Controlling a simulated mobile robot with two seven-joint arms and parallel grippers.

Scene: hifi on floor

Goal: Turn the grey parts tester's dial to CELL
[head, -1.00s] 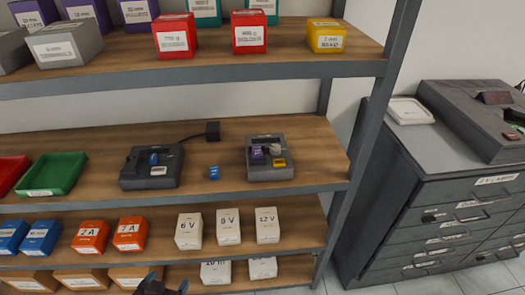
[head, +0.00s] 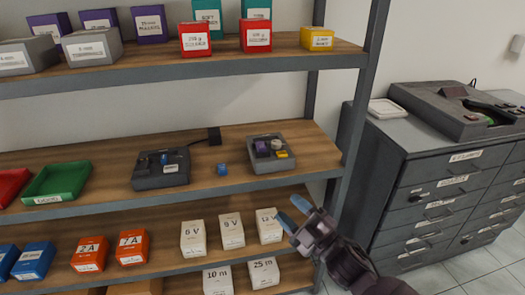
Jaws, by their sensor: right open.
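A grey box-shaped device (head: 285,164) stands on the middle shelf and looks like the parts tester. On its top are a purple block (head: 262,149), a pale round knob-like part (head: 276,144) and a yellow piece (head: 281,155). Its lettering and the dial's setting are too small to read. My right gripper (head: 293,212) is open and empty, with blue fingertips. In the picture it is below and slightly right of the device, in front of the shelf's edge and apart from the device. My left gripper is out of view.
A darker device (head: 150,182) and a small blue block (head: 222,169) are left of the tester. White boxes (head: 231,232) stand on the shelf below. A shelf post (head: 348,150) and a drawer cabinet (head: 420,185) are at right.

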